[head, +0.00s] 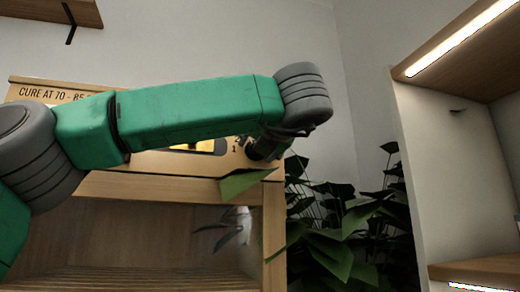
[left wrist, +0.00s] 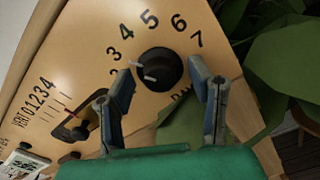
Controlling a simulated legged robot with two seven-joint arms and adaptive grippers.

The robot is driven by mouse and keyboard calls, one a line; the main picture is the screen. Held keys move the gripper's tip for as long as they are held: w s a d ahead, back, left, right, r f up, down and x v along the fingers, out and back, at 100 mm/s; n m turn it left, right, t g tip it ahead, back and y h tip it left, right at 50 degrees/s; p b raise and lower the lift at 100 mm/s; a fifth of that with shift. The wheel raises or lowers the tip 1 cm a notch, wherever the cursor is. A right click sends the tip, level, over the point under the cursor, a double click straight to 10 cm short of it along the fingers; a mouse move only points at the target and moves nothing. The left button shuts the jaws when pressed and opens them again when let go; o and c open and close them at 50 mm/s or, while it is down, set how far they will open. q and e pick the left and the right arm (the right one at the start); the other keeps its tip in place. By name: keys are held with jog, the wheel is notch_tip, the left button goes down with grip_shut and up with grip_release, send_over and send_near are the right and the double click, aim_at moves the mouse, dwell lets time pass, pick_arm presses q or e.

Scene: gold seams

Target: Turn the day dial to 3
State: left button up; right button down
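The day dial (left wrist: 160,70) is a round black knob with a white mark, on a wooden panel in the left wrist view. Numbers up to 7 arc around it. The white mark points left, roughly between the 3 (left wrist: 113,53) and the partly hidden number below it. My left gripper (left wrist: 162,78) is open, one finger on each side of the dial; I cannot tell whether either finger touches it. In the head view my left gripper (head: 262,149) is at the panel's right end, partly hidden by its own arm, and the dial is mostly hidden. My right gripper is not in view.
The wooden cabinet (head: 275,225) has an open compartment below the panel. Leafy plants (head: 335,240) stand close at its right, with a lit shelf unit (head: 455,170) beyond.

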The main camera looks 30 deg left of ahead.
pick_arm(q)
jog(key=v, duration=1.2)
jog(key=shift+f, duration=0.1)
